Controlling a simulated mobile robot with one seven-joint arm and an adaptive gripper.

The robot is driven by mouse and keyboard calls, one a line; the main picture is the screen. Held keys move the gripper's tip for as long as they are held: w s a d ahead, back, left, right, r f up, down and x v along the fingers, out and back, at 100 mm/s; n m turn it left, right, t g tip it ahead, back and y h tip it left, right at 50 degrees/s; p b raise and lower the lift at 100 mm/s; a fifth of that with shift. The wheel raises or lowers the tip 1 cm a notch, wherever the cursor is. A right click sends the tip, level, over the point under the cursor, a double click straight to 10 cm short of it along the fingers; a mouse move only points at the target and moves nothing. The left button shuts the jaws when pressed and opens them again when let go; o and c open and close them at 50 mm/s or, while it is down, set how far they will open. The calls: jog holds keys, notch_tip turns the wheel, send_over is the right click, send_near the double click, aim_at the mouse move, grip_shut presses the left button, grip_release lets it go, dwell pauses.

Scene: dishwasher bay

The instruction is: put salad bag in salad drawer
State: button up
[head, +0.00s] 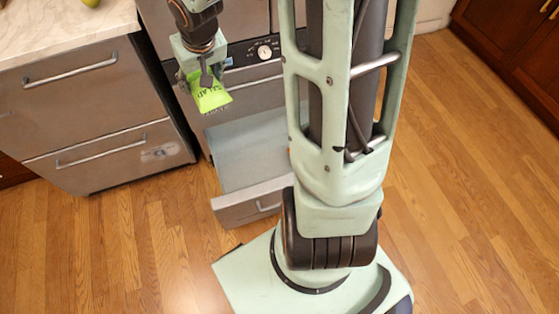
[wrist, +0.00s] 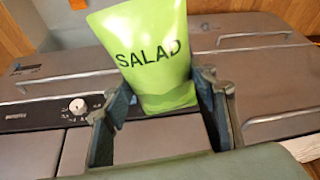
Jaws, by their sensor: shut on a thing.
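The salad bag (wrist: 150,60) is bright green with the word SALAD on it. In the wrist view my gripper (wrist: 163,105) has a finger on each side of its lower end and is shut on it. In the head view my gripper (head: 207,78) holds the salad bag (head: 209,97) in the air, above and a little left of an open drawer (head: 240,208). The drawer is pulled out low in the appliance front. Its visible inside looks pale and empty; my column hides its right part.
Closed metal drawers (head: 95,110) stand to the left under a light countertop (head: 60,30). A round knob (head: 264,52) is on the panel behind my gripper. The wooden floor (head: 130,250) is clear at the left, and dark cabinets (head: 515,45) stand at the far right.

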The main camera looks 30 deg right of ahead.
jog(key=s+d+f+b+x, duration=0.1)
jog(key=s+b+x, duration=0.1)
jog(key=b+x, duration=0.65)
jog(key=s+d+b+x, duration=0.1)
jog(key=b+x, duration=0.5)
jog(key=x, duration=0.6)
jog(key=n+g+y+b, duration=0.1)
jog(key=n+y+b, duration=0.1)
jog(key=n, duration=0.3)
send_over(251, 175)
jog(key=w, duration=0.2)
notch_tip(251, 175, down, 28)
jog(key=shift+n, duration=0.9)
jog(key=s+f, duration=0.1)
jog(key=f, duration=0.4)
jog(key=s+f+b, duration=0.1)
jog(key=f, duration=0.5)
jog(key=s+d+f+b, duration=0.1)
jog(key=f, duration=0.5)
jog(key=shift+s+f, duration=0.25)
jog(key=shift+s, duration=0.15)
jog(key=shift+f+b, duration=1.05)
jog(key=shift+f, duration=1.2)
jog(key=shift+r, duration=0.1)
